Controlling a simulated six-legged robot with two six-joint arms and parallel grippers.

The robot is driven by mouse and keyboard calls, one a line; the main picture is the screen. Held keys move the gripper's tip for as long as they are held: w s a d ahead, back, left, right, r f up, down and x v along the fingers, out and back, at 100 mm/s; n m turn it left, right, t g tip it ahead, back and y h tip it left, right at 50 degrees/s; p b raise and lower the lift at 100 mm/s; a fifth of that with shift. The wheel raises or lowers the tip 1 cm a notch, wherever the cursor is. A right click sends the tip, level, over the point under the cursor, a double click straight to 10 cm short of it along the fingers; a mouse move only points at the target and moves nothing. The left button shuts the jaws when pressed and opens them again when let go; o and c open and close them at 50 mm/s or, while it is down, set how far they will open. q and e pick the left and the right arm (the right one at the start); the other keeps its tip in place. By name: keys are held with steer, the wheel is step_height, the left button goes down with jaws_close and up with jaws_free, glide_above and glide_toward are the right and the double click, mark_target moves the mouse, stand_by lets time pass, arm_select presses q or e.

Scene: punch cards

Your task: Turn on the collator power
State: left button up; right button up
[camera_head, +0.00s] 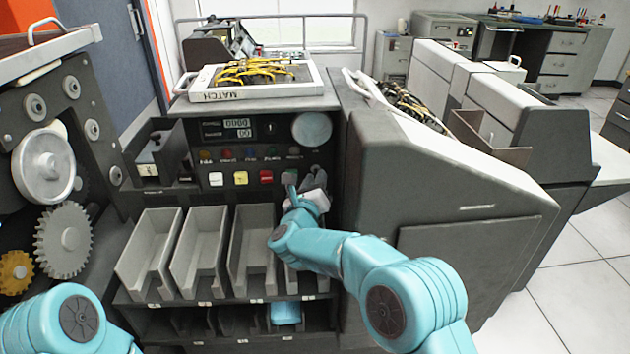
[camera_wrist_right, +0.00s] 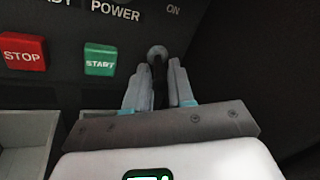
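The collator's dark control panel (camera_head: 222,155) faces me in the head view. The power switch (camera_wrist_right: 157,53), a small lever with a rounded grey tip, shows in the right wrist view below the labels POWER and ON. My right gripper (camera_head: 308,182) is at the panel's right end and hides the switch in the head view. In the right wrist view the right gripper (camera_wrist_right: 158,75) has its fingers apart, one on each side of the lever. I cannot tell whether they touch it. Only part of my left arm shows at lower left; its gripper is out of view.
A green START button (camera_wrist_right: 100,60) and a red STOP button (camera_wrist_right: 22,52) are left of the switch. Grey card bins (camera_head: 198,250) stand below the panel. A white tray (camera_head: 258,92) with yellow cables lies on top. A dark grey housing (camera_head: 450,185) rises at right.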

jaws_close()
steer(key=shift+r+g+p, duration=0.3)
steer(key=shift+p, duration=0.4)
step_height(320, 180, up, 2)
steer(key=g+p, duration=0.3)
steer(key=p, duration=0.5)
steer(key=n+g+y+p, duration=0.1)
steer(key=g+p, duration=0.1)
steer(key=p, duration=0.7)
steer(key=shift+n+g, duration=0.3)
steer(key=shift+g, duration=0.1)
steer(key=shift+f+p, duration=0.15)
steer(key=shift+p, duration=0.5)
